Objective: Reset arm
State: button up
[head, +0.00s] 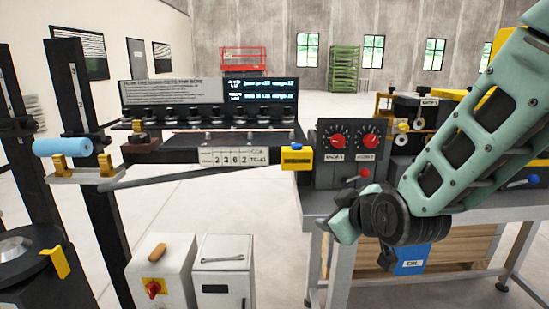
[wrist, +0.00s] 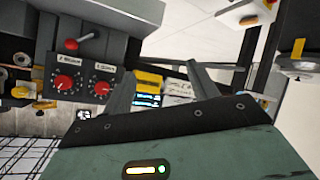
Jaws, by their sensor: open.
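My arm reaches in from the right in the head view, and its bent wrist end is in front of the workbench (head: 470,214). The fingers cannot be made out there. In the wrist view my gripper (wrist: 158,82) has its two grey fingers spread apart, with nothing held between them. Beyond the fingers are a yellow box (wrist: 149,79) and small lit screens. The grey control box with two red dials (head: 337,142) stands left of my arm; its dials also show at the left of the wrist view (wrist: 66,85). No copper tube can be made out.
A light blue cylinder (head: 62,146) rests by yellow holders at the left. A long black machine panel (head: 160,92) with screens stands at the back. Two white cabinets (head: 222,272) stand on the floor. A blue labelled part (head: 410,262) is below my wrist.

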jog(key=s+a+f+g, duration=0.2)
jog(key=s+g, duration=0.1)
jog(key=s, duration=0.4)
jog(key=s+a+f+g, duration=0.1)
jog(key=s+a+g, duration=0.1)
jog(key=s+g, duration=0.35)
jog(key=s+d+m+g+h, duration=0.1)
jog(key=s+d+g+h, duration=0.1)
jog(key=s, duration=1.3)
jog(key=shift+s+d+f+g+h, duration=0.2)
jog(key=shift+s+d+g+h, duration=0.25)
jog(key=shift+d, duration=0.8)
